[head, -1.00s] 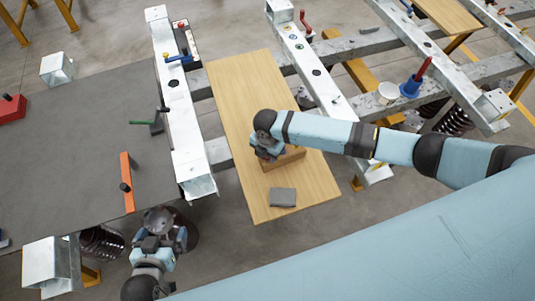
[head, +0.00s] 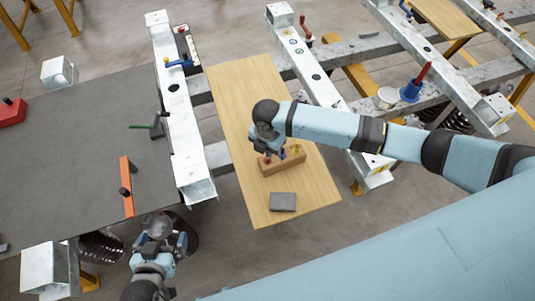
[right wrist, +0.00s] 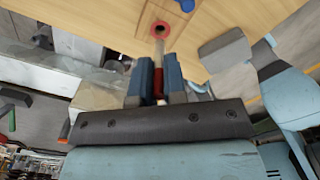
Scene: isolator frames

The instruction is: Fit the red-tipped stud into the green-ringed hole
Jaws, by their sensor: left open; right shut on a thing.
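My right gripper (head: 264,143) is above the wooden block (head: 286,167) on the long wooden board. In the right wrist view, the gripper (right wrist: 158,92) is shut on the red-tipped stud (right wrist: 158,82), its red part between the blue fingers. The metal shank points at the red-ringed hole (right wrist: 160,29) in the block; I cannot tell if its end is clear of it. Blue (head: 282,154) and yellow (head: 297,149) studs stand in the block. The green-ringed hole (head: 299,49) appears small on the middle beam. My left gripper (head: 165,237) is open and empty at the lower left.
A grey slab (head: 283,202) lies on the board below the block. A dark table (head: 75,150) with an orange bar (head: 127,187) is at left. A red handle (head: 306,29) stands beside the middle beam.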

